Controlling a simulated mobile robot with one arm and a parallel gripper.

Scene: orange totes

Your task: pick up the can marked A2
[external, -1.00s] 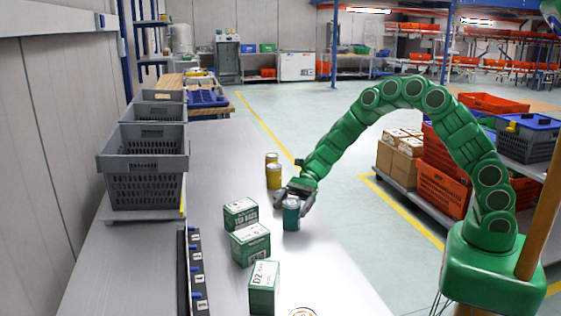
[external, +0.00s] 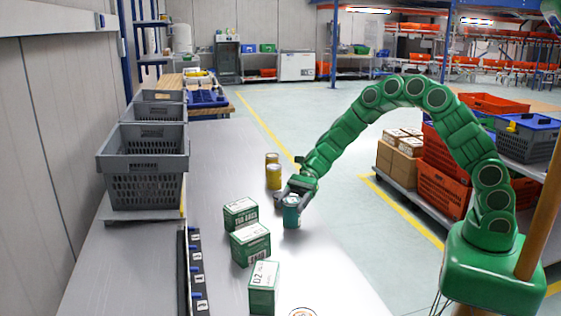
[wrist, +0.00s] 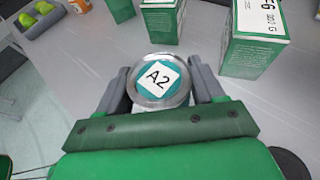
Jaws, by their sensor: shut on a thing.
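The can marked A2 (wrist: 158,78) stands upright between the grey fingers of my gripper in the wrist view. Its label faces up on a teal lid with a metal rim. In the external view the teal can (external: 291,213) stands on the grey table. My gripper (external: 292,199) is shut on it from above, the fingers on either side near its top. I cannot tell any gap between the can and the table.
Green boxes (external: 250,244) stand left of the can, one marked D2 (external: 263,289) nearer the camera. Yellow cans (external: 273,176) stand behind the gripper. Grey crates (external: 146,184) line the left side. A black strip with numbered tags (external: 190,272) lies left of the boxes.

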